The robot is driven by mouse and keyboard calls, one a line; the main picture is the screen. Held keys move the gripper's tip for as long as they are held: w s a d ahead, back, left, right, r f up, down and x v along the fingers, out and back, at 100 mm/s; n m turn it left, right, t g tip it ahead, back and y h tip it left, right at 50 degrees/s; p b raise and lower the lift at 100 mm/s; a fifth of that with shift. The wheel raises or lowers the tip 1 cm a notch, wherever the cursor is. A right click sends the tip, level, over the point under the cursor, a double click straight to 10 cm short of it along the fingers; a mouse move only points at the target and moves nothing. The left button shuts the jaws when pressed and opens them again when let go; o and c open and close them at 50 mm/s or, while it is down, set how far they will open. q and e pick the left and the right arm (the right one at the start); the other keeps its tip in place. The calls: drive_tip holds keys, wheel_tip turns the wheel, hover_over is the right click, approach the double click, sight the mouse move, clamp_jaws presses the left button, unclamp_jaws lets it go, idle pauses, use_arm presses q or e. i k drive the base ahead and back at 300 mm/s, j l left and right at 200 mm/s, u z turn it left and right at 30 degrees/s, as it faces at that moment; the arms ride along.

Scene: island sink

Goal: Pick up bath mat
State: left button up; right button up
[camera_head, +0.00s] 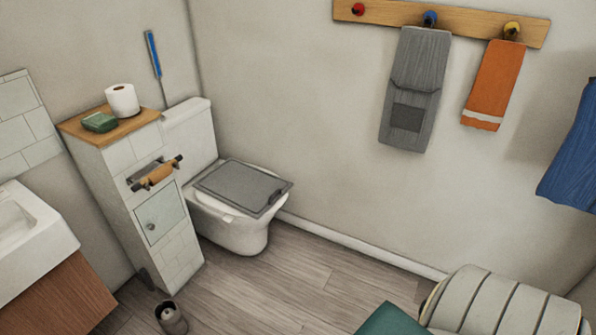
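Nothing in view is plainly a bath mat. A flat teal piece (392,320) shows at the bottom edge, cut off by the frame, and I cannot tell what it is. A grey rectangular panel with a darker rim (240,187) lies on the closed toilet (232,228). A grey cloth with a darker patch (415,75) hangs from the wall rack. Neither of my grippers is in view.
Orange (495,85) and blue (573,150) towels hang on the right. A tiled cabinet (150,215) and sink (25,235) stand left. A dark cup-like object (171,318) and ribbed pale object (500,305) are low in view. Wood floor (270,295) is clear mid-frame.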

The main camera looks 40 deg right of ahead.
sight(250, 190)
drive_tip(key=z, duration=1)
drive_tip(key=i+l, duration=0.1)
drive_tip(key=i, duration=0.05)
